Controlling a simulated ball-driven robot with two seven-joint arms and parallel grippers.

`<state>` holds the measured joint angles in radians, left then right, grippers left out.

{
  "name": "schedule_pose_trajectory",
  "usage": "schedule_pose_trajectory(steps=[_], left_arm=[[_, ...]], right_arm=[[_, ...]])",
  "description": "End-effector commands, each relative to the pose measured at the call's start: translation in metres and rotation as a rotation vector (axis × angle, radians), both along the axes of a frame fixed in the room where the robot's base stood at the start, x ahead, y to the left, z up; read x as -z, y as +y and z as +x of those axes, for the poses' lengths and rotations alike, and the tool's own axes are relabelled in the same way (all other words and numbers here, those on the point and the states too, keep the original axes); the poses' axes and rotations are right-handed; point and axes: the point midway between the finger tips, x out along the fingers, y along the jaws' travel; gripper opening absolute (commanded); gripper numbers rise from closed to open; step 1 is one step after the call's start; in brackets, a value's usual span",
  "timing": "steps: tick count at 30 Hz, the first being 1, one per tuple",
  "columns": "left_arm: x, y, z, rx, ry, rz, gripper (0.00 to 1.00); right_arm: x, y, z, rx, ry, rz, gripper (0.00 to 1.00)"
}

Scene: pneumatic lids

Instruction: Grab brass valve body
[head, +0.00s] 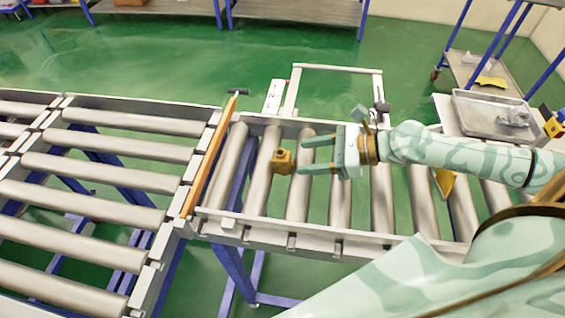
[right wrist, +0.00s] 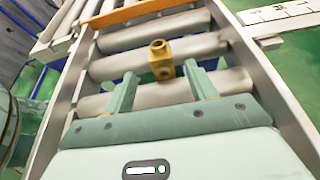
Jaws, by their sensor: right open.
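The brass valve body (head: 283,161) is a small golden block with a round port, resting on the conveyor rollers. My right gripper (head: 303,156) is open and points left toward it, with its fingertips just short of the valve body. In the right wrist view the valve body (right wrist: 161,61) stands just ahead of and between the two open fingers (right wrist: 158,80), and nothing is held. My left gripper is not in view.
An orange bar (head: 209,157) crosses the conveyor left of the valve body. A grey tray (head: 500,115) with metal parts stands at the right. Side rails (head: 300,232) edge the rollers. A pale frame (head: 335,68) rises behind.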

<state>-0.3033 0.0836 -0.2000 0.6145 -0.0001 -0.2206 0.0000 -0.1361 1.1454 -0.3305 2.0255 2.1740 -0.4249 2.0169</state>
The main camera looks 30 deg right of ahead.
Motion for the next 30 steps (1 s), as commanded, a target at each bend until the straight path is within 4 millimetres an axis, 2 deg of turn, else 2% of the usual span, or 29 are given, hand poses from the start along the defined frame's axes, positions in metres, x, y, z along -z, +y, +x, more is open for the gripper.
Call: schedule_pose_trajectory(steps=[9,18,25,26,30], left_arm=[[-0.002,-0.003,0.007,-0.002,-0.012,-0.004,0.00],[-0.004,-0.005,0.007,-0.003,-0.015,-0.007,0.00],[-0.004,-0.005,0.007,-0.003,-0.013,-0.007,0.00],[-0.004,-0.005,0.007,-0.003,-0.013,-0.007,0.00],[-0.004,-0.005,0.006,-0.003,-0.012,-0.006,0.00]], right_arm=[[0.007,0.018,0.015,-0.001,-0.003,0.001,0.56],[0.022,0.048,0.041,-0.002,-0.002,0.001,0.56],[0.024,0.050,0.042,-0.002,-0.001,-0.001,0.56],[0.024,0.050,0.042,-0.002,-0.001,-0.001,0.54],[0.024,0.050,0.042,-0.002,-0.001,-0.001,0.15]])
